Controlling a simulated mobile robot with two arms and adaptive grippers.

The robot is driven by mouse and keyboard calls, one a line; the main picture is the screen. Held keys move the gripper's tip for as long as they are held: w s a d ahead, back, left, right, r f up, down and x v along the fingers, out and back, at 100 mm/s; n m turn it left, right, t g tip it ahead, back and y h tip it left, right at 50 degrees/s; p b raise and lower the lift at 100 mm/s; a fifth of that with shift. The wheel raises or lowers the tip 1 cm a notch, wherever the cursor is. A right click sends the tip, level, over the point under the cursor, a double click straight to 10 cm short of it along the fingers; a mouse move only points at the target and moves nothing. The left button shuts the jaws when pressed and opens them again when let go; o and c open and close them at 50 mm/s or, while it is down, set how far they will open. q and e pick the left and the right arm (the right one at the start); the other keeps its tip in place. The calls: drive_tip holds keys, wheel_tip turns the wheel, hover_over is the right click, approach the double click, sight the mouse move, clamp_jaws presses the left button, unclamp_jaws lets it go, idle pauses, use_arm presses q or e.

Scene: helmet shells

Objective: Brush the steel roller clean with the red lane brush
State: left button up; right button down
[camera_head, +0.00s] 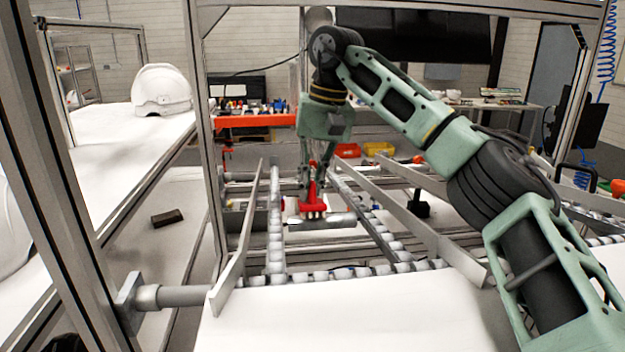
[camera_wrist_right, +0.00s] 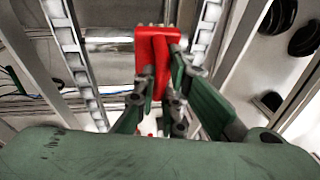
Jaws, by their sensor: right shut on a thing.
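My right gripper (camera_head: 314,184) is shut on the red lane brush (camera_head: 313,205), which hangs from it with its bristles downward. The brush (camera_wrist_right: 157,48) also shows between the fingers of my right gripper (camera_wrist_right: 162,85) in the right wrist view. The steel roller (camera_head: 322,222) lies crosswise between the conveyor rails, right under the brush in the head view. The bristles are at the roller or just above it; I cannot tell whether they touch. In the right wrist view a grey crosswise bar, likely the roller (camera_wrist_right: 112,46), is partly hidden behind the brush. My left gripper is not in view.
Roller rails (camera_head: 276,235) and slanted metal guides (camera_head: 240,240) flank the brush on both sides. A white helmet shell (camera_head: 161,90) stands on the white table at left. A dark block (camera_head: 167,218) lies on a lower shelf. A white surface (camera_head: 350,312) in front is clear.

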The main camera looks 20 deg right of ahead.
drive_tip(key=s+d, duration=0.2)
drive_tip(key=d, duration=0.5)
drive_tip(key=shift+f, duration=0.3)
idle(0.3)
wheel_tip(320, 180, up, 6)
drive_tip(key=w, duration=0.2)
drive_tip(key=shift+d, duration=0.25)
drive_tip(key=shift+d, duration=0.1)
